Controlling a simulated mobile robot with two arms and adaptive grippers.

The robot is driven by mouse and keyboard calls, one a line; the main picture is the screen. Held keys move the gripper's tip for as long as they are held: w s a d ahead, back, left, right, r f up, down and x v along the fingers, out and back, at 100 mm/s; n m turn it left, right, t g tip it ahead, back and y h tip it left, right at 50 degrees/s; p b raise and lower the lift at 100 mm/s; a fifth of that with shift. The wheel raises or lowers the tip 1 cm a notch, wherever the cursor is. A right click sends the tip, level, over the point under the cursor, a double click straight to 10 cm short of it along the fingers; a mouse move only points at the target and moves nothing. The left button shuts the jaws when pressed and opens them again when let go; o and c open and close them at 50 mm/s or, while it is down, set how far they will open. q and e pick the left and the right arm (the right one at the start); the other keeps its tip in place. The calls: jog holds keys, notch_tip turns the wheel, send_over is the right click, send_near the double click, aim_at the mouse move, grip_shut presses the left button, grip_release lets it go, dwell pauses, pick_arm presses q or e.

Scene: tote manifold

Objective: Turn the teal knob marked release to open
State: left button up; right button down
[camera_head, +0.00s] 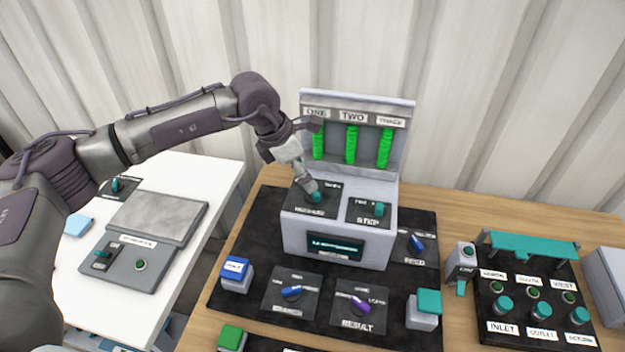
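My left gripper (311,190) reaches down from the left to a teal knob (316,197) on the left black plate of the grey console. Its fingertips are at the knob and partly cover it; I cannot tell whether they grip it. That plate's labels are too blurred to read surely. A second teal knob (379,209) sits on the plate to its right, labelled STEP. I cannot read "release" on any label. My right gripper is not in view.
Three green columns (351,145) stand behind the knobs. Blue (292,292) and purple (360,304) knobs are on the black mat in front. A teal-barred manifold panel (535,246) stands right. A white table (65,290) with a grey device is left.

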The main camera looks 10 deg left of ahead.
aim_at(311, 196)
pick_arm(q)
jog(key=p+x, duration=0.1)
jog(key=x, duration=0.3)
jog(key=shift+w+d+f, duration=0.15)
jog(key=shift+f, duration=0.05)
jog(key=shift+d+f, duration=0.15)
jog(key=shift+f, duration=0.4)
jog(key=shift+w+f, duration=0.15)
jog(key=shift+f, duration=0.05)
jog(key=shift+c, duration=0.5)
jog(key=c, duration=1.1)
jog(key=shift+o, duration=0.2)
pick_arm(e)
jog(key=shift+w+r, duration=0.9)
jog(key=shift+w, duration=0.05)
